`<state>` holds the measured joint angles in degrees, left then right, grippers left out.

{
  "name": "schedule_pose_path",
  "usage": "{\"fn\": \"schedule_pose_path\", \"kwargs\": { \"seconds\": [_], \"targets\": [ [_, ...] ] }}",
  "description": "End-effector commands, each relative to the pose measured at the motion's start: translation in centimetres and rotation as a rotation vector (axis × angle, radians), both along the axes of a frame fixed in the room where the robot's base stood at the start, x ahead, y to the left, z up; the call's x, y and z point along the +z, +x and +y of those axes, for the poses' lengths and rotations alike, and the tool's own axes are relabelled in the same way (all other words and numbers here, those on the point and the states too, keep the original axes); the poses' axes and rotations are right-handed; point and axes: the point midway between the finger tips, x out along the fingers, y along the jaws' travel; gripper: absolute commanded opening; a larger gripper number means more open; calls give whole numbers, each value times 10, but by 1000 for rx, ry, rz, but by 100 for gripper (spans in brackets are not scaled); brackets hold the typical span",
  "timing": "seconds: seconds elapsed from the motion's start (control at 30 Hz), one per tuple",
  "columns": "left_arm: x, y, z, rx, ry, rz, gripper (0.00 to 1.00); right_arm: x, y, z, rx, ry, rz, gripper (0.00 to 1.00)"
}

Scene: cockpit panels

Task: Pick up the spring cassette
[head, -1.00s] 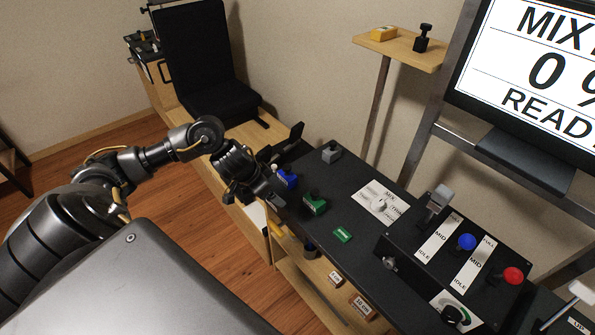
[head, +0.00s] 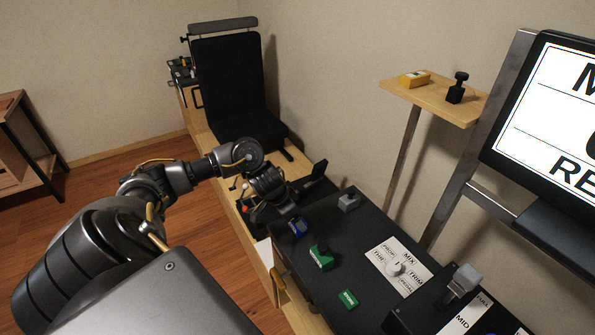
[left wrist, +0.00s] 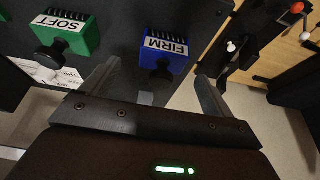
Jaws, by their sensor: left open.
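A blue spring cassette (head: 297,227) marked FIRM, with a black knob, sits on the dark panel. In the left wrist view this cassette (left wrist: 165,47) lies ahead of and between my open fingers. A green cassette (head: 321,257) marked SOFT sits beside it. The green one (left wrist: 66,30) is left of the fingers in the left wrist view. My left gripper (left wrist: 157,76) is open and empty; its fingers do not grip the blue cassette. In the head view the left gripper (head: 287,212) is beside the blue cassette and partly covers it. My right gripper is out of view.
A grey block (head: 348,201) and a small green label (head: 348,299) are on the panel, with a white dial plate (head: 398,268) to the right. A black seat (head: 236,95) stands behind. A wooden shelf (head: 433,99) and a screen (head: 555,120) are at right.

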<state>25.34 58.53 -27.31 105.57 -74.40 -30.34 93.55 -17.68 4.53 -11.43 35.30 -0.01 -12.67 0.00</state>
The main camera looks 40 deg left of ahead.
Motion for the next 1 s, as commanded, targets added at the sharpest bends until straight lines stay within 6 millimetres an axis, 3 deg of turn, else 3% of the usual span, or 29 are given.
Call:
{"fn": "schedule_pose_path", "kwargs": {
  "seconds": [0.3,0.63,0.93,1.0],
  "targets": [
    [-14,3,1,3,2,3,87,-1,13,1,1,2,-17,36],
    [-55,19,-1,5,2,3,87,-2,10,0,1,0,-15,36],
    [-58,21,-1,4,3,1,87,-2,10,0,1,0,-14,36],
    [-58,21,-1,4,2,1,78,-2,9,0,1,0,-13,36]
  ]
}}
